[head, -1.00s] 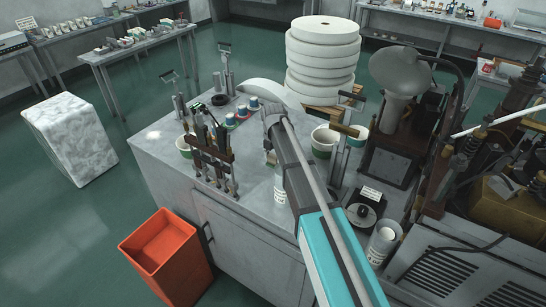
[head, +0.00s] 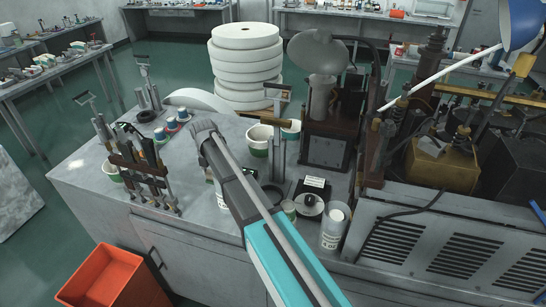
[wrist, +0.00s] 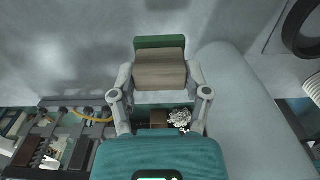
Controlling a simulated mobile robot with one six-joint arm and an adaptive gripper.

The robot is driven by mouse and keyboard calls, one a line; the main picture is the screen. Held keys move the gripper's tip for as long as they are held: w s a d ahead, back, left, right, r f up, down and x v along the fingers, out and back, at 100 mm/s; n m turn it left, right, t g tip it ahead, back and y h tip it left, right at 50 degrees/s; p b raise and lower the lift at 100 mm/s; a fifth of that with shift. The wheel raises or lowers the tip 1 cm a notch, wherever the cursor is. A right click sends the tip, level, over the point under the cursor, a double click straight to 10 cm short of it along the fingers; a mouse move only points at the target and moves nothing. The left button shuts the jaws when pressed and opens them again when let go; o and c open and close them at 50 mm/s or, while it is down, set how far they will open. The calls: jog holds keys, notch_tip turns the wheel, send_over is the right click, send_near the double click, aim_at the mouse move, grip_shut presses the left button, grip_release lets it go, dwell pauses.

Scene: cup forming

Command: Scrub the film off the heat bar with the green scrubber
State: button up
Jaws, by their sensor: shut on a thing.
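My gripper (wrist: 160,78) is shut on a block with a green edge and a tan, wood-like body, which looks like the green scrubber (wrist: 160,43). The block sits between the two grey fingers in the wrist view. In the head view my gripper (head: 205,132) is above the grey workbench, right of the tool rack, and my arm hides the scrubber there. The dark forming machine (head: 329,125) stands to the right of my gripper. I cannot pick out the heat bar or its film for certain in either view.
A tool rack (head: 140,172) stands at the bench's left front. White rolls (head: 246,68) are stacked behind. A post (head: 279,145), cups (head: 258,137), a black dial unit (head: 311,200) and a clear canister (head: 334,225) stand to the right. An orange bin (head: 112,280) is on the floor.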

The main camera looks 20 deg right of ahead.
jog(key=shift+f+b, duration=0.35)
jog(key=shift+f, duration=0.3)
jog(key=shift+a, duration=0.1)
